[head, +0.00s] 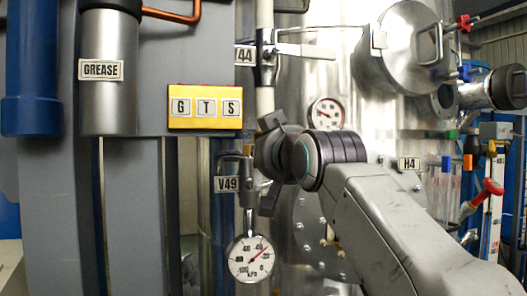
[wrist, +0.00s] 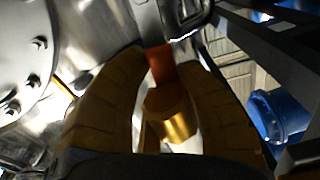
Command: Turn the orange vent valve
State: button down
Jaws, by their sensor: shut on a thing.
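The orange vent valve (wrist: 160,62) shows in the wrist view between my two fingers, above a brass cylindrical fitting (wrist: 172,110). My gripper (wrist: 160,75) is shut on the orange valve, with a finger on each side of it. In the head view my gripper (head: 266,160) is at the pipework near the V49 tag (head: 227,184), above a pressure gauge (head: 250,258). The arm and gripper largely hide the valve there.
A steel vessel (head: 320,70) with a round dial (head: 327,113) stands behind my gripper. A grease cylinder (head: 108,100) and a yellow GTS plate (head: 205,107) are at left. A red-handled valve (head: 489,188) is at right. A blue container (wrist: 280,112) shows in the wrist view.

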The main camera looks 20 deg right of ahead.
jog(key=c, duration=0.8)
grip_release()
jog(key=shift+c, duration=0.2)
jog(key=s, duration=1.2)
